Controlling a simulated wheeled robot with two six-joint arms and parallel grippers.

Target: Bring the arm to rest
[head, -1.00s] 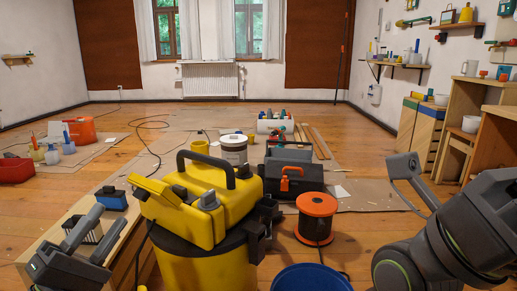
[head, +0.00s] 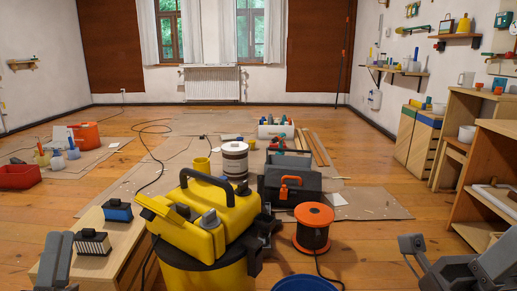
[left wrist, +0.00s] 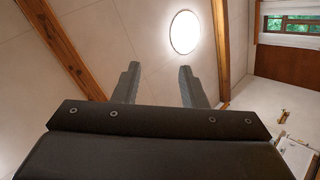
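My left gripper (head: 57,262) shows at the lower left edge of the head view, beside the wooden bench. In the left wrist view its two fingers (left wrist: 159,70) stand apart with nothing between them, pointing up toward the ceiling and a round lamp (left wrist: 185,32). My right gripper (head: 411,245) is at the lower right of the head view, partly cut off by the bottom edge. I see nothing held in it, but its finger gap cannot be made out.
A yellow vacuum (head: 205,222) stands close in front, with a bench (head: 115,262) on its left. An orange cable reel (head: 313,232), a black toolbox (head: 290,180) and a blue bucket (head: 303,285) are near. Wooden shelving (head: 490,170) is at right. Cardboard (head: 365,206) covers floor beyond.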

